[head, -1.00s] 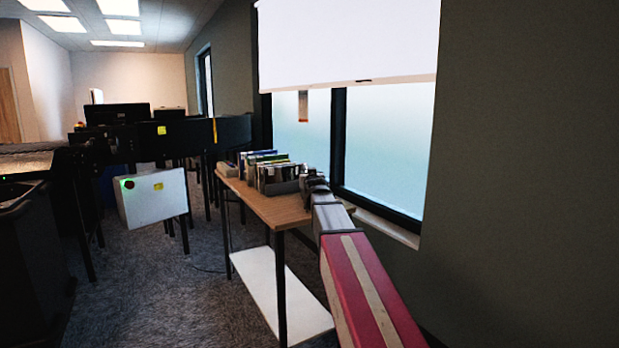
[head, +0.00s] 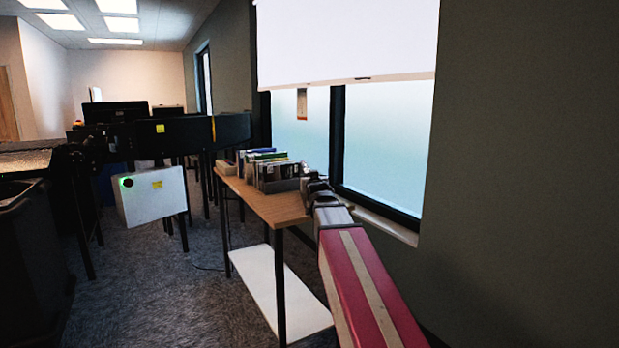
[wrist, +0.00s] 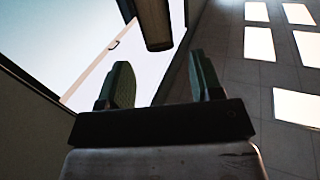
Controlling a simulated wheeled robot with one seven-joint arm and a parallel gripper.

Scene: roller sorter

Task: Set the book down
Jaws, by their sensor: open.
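My gripper (wrist: 155,85) is open in the wrist view, with two green-lined fingers apart and nothing clearly gripped between them. In the head view my gripper (head: 313,180) is small and dark, at the end of my red and grey arm, beside the right end of the books. Several books (head: 268,168) stand upright in a grey bin (head: 284,185) on the wooden table (head: 274,206). I cannot tell which one is the task's book. A dark brown object (wrist: 154,22) shows beyond the fingers in the wrist view; I cannot tell what it is.
A window (head: 381,145) with a white blind (head: 345,40) is behind the table. The table's near end is bare. A white lower shelf (head: 280,298) is under it. A white box (head: 152,197) and dark machinery (head: 180,136) stand to the left. Carpet lies between.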

